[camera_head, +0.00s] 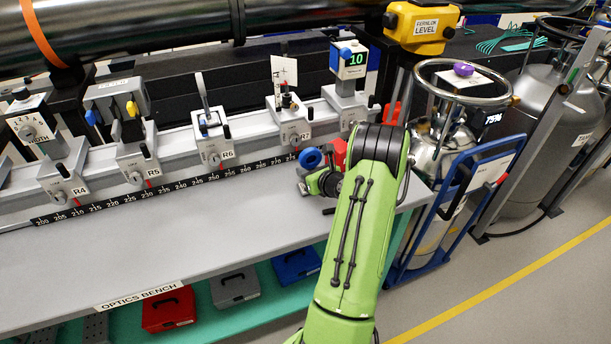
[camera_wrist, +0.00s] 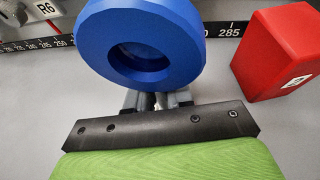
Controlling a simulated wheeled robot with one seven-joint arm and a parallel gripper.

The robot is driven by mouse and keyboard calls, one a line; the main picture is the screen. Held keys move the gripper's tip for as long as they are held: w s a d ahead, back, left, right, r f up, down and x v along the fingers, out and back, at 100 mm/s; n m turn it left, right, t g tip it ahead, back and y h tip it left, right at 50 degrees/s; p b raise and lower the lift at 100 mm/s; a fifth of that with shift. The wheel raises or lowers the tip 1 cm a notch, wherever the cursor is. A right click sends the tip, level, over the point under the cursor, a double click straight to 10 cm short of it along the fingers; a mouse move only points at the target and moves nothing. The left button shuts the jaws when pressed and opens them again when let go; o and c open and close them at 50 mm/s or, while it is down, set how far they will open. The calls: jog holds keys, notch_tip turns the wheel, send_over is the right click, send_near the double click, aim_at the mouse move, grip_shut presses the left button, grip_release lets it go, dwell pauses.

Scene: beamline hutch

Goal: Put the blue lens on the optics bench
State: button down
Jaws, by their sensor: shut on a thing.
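The blue lens (camera_head: 310,157) is a thick blue ring, seen large in the wrist view (camera_wrist: 110,50). My gripper (camera_wrist: 152,100) is shut on its near edge, and the ring partly hides the fingertips. The lens is over the right end of the grey optics bench (camera_head: 190,240), close in front of the numbered scale. I cannot tell whether it touches the bench top. In the head view my arm hides part of the gripper (camera_head: 314,180).
A red block (camera_wrist: 278,55) stands just right of the lens. A rail (camera_head: 180,150) with several mounts runs behind. The bench top left of my arm is clear. Bins (camera_head: 169,308) are below; a blue cart (camera_head: 455,200) with a cylinder stands right.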

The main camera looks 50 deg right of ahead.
jog(key=shift+f, duration=0.1)
jog(key=shift+f, duration=0.15)
jog(key=c, duration=1)
grip_release()
